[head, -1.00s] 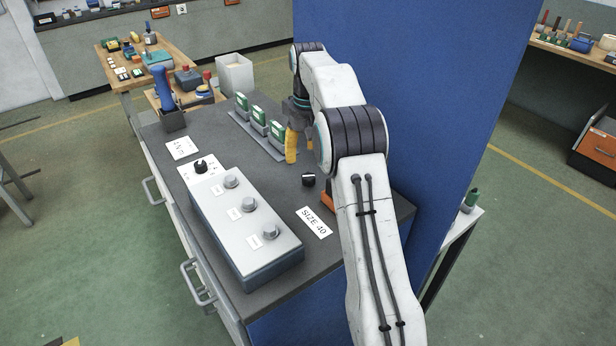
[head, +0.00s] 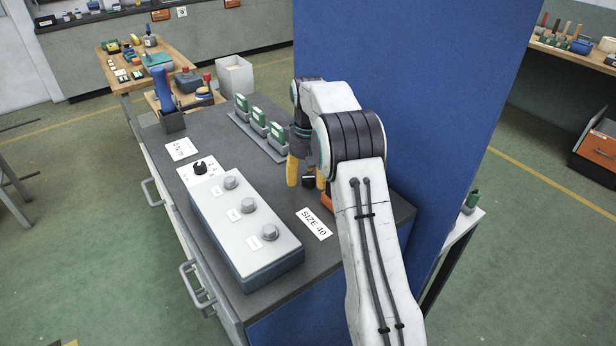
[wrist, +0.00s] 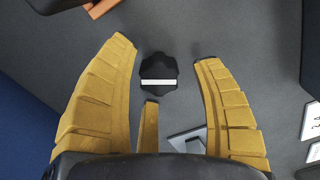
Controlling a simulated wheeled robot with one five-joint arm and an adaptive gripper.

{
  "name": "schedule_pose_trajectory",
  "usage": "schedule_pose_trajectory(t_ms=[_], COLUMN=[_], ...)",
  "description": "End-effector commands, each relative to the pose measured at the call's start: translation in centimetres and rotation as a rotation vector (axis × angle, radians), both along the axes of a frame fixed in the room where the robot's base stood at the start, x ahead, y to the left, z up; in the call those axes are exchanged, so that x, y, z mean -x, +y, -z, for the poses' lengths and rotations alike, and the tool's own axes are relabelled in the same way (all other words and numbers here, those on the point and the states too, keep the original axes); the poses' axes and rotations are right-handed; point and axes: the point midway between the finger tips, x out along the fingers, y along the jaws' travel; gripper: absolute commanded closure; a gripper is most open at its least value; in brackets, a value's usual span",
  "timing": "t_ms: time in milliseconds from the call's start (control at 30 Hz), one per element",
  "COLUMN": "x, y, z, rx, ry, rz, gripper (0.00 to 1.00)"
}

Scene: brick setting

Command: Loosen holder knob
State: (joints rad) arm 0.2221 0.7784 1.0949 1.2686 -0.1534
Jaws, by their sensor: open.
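A small black knob with a white bar (wrist: 158,84) stands on the dark grey bench top. In the wrist view it sits between the spread yellow fingers of my gripper (wrist: 163,52), with gaps on both sides and no visible contact. In the head view the knob (head: 308,180) shows between the fingers of my gripper (head: 306,184), which points down over it. My gripper is open and empty. A second black dial (head: 200,167) sits on a white marked plate at the left; which one belongs to the holder is not clear.
A grey box with several round knobs (head: 246,252) stands left of my gripper. A rack with green-and-white blocks (head: 257,114) stands behind. A blue panel (head: 400,80) rises to the right; an orange part (head: 327,201) is close by.

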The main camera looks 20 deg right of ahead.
Motion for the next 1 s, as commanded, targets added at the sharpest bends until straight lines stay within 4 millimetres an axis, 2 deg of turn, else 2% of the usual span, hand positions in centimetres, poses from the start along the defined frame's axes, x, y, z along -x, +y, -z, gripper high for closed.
schedule_pose_trajectory(t_ms=[67,700,1000], x=[0.00,-0.07,-0.11], y=[0.00,0.03,0.05], z=[-0.01,-0.04,-0.04], rx=[0.000,0.000,0.001], ry=[0.000,-0.003,-0.003], rz=[0.000,-0.001,-0.016], gripper=[0.40,0.97,0.98])
